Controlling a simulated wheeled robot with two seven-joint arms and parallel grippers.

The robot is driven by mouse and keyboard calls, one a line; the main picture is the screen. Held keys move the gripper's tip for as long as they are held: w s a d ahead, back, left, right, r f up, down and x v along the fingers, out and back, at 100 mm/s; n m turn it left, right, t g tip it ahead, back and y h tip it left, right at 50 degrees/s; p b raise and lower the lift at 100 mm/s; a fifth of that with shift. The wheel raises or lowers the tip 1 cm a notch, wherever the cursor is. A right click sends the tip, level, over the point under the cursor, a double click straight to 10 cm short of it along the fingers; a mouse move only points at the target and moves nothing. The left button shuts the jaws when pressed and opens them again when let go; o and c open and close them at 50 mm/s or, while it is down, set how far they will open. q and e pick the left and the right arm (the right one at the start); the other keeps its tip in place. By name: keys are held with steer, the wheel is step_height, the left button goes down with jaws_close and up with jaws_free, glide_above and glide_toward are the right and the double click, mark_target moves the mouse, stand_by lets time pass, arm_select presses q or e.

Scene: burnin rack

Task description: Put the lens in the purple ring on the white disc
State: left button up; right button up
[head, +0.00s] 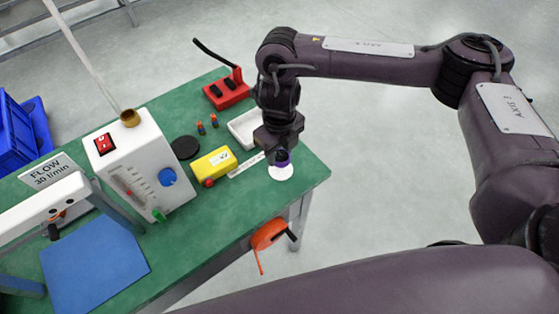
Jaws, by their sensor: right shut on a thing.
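My right gripper (279,154) points down near the right end of the green table. It is shut on the lens in the purple ring (283,158), of which only a small purple part shows under the jaws. The white disc (281,173) lies on the table just below it. The ring overlaps the far part of the disc in the picture. I cannot tell whether the ring touches the disc or hangs just above it. My left gripper is not in view.
Left of the disc are a white strip (246,165), a yellow device (214,163), a white tray (243,129) and a black disc (185,147). A red holder (228,92) stands behind. A white flow box (140,165) and blue mat (95,266) are further left. An orange reel (268,235) hangs at the front edge.

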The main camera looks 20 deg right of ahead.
mark_target(279, 155)
step_height(279, 155, down, 4)
steer(key=shift+f+b, duration=0.1)
steer(key=shift+b, duration=0.35)
steer(key=shift+f, duration=0.25)
steer(key=o, duration=0.9)
steer(key=shift+o, duration=0.2)
steer(key=shift+r, duration=0.1)
